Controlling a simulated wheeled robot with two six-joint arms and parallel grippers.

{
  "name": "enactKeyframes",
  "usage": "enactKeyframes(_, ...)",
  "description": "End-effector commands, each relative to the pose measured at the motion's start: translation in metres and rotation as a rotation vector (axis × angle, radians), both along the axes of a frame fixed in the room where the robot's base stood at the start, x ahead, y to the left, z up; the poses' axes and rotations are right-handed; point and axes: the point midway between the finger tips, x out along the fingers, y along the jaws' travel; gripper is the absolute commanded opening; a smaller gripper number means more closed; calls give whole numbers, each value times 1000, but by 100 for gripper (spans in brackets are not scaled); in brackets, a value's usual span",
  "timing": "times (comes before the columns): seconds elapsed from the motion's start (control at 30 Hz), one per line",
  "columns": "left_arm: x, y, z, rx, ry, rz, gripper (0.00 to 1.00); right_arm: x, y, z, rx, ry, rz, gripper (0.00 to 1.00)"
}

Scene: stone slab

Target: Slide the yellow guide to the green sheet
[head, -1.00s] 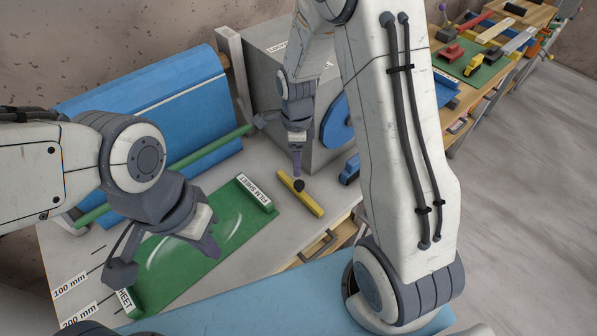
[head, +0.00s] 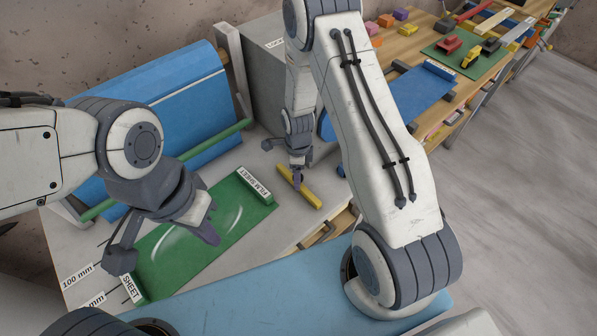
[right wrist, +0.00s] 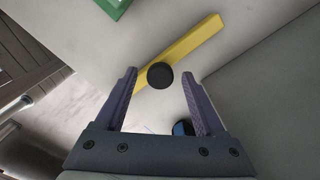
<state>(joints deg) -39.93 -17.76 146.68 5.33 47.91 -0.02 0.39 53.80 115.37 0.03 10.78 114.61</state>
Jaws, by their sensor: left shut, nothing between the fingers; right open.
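The yellow guide (head: 312,198) is a bar lying on the grey slab, apart from the green sheet (head: 172,262) and to its right. The guide also shows in the right wrist view (right wrist: 190,46), with a round black knob (right wrist: 160,76) on it. My right gripper (right wrist: 159,77) is open, its fingertips on either side of the knob in that view; whether they touch it I cannot tell. In the head view the right gripper (head: 297,181) hides the knob. My left gripper (head: 212,238) is shut and empty over the green sheet.
A blue roll (head: 160,105) and a green rod (head: 210,148) lie behind the sheet. A grey block (head: 258,75) stands behind the right gripper. A wooden bench (head: 425,45) with blocks and toy vehicles is at the back right. Bare slab lies between guide and sheet.

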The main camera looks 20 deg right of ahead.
Motion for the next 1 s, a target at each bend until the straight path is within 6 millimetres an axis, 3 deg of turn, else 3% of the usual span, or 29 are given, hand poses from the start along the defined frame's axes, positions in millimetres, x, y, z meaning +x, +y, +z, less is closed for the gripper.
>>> enactKeyframes(0.17, 0, 0, 0, 0, 0, 0, 0, 0, 0, 0, 0, 0, 0, 71)
enactKeyframes(0.37, 0, 0, 0, 0, 0, 0, 0, 0, 0, 0, 0, 0, 0, 0)
enactKeyframes(1.0, 0, 0, 0, 0, 0, 0, 0, 0, 0, 1, 0, 0, -1, 0)
